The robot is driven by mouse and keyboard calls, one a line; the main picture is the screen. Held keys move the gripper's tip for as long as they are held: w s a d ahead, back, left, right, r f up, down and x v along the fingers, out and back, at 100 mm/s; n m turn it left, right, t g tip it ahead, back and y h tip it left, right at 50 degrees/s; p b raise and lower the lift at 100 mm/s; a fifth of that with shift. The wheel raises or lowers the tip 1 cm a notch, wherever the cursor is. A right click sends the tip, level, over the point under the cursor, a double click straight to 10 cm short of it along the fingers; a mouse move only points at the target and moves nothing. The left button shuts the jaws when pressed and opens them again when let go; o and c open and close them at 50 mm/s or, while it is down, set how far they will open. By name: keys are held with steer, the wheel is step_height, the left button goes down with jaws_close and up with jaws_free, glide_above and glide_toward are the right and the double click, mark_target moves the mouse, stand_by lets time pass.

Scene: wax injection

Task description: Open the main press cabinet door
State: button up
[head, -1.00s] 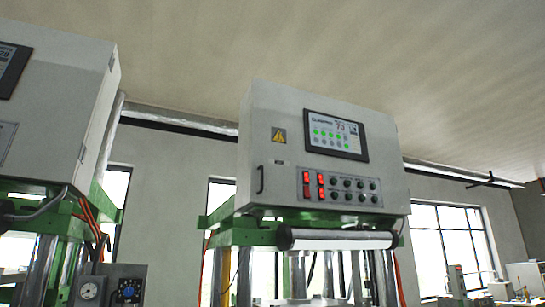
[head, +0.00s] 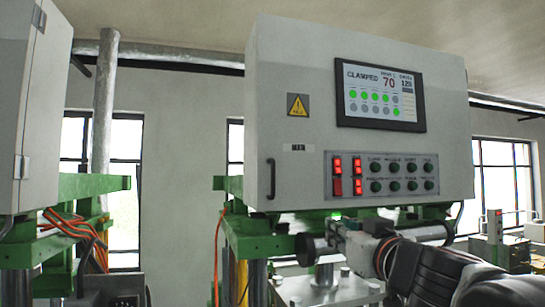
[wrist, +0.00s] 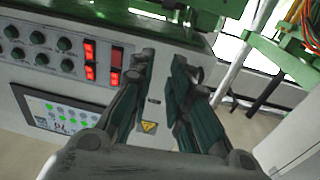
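The main press cabinet is a light grey box with a flat front door (head: 283,55), closed in the head view. A dark vertical handle (head: 271,178) sits at the door's lower left edge. My arm comes in from the lower right, below the cabinet's button panel. In the wrist view the scene is upside down, and the door front (wrist: 70,80) lies behind my gripper (wrist: 166,62). Its two dark fingers are apart, with nothing clearly between them. The fingers partly cover the handle's area, so I cannot tell whether they touch it.
The door carries a screen (head: 380,90), a yellow warning sign (head: 298,105) and a button panel (head: 381,174). Another grey cabinet (head: 12,95) stands left, with a gap between.

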mark_target(274, 179)
steer(key=a+r+n+g+y+p, duration=0.2)
steer(key=a+r+n+y+p, duration=0.15)
steer(key=a+r+p, duration=0.5)
steer(key=shift+m+y, duration=0.25)
steer(key=shift+y, duration=0.2)
steer(key=x, duration=0.4)
steer(key=d+x, duration=0.1)
steer(key=x, duration=0.3)
steer(key=r+x, duration=0.1)
steer(key=x, duration=0.4)
steer(key=shift+w+d+r, duration=0.1)
steer(key=shift+w+d, duration=0.1)
steer(key=shift+w, duration=0.1)
jaws_close()
